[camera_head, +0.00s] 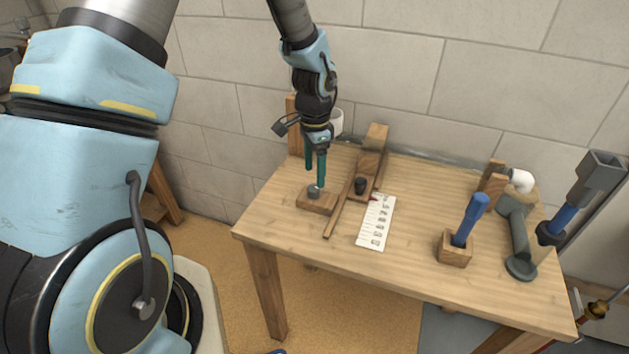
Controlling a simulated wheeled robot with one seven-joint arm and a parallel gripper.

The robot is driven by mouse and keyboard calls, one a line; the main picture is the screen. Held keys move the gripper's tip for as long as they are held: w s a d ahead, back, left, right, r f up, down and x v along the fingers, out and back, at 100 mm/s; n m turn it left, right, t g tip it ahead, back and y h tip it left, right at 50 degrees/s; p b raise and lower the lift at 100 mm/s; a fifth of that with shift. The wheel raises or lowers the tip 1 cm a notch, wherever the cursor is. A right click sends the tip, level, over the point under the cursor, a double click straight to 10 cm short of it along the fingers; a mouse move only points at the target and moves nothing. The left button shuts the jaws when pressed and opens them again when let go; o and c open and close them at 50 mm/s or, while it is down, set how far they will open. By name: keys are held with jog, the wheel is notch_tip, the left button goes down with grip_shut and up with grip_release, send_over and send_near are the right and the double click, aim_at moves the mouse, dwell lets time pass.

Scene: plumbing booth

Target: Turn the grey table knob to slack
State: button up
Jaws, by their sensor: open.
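The grey knob (314,191) sits on a small wooden block (318,204) at the left front part of the wooden table. My gripper (315,181) points down directly over the knob, its two teal fingers apart. The fingertips are at the knob's height or just above it; whether they touch it I cannot tell. The knob's turn position is too small to read.
Beside the block is a wooden fixture (340,207) with a black knob (360,186). A white marked card (376,222) lies right of it. A blue-handled tool (470,219) stands in a wooden block, and a grey pipe (519,240) is at the right. The table's front middle is clear.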

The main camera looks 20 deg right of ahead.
aim_at(314, 187)
jog(key=shift+f+p, duration=0.45)
jog(key=shift+f, duration=1.95)
grip_shut()
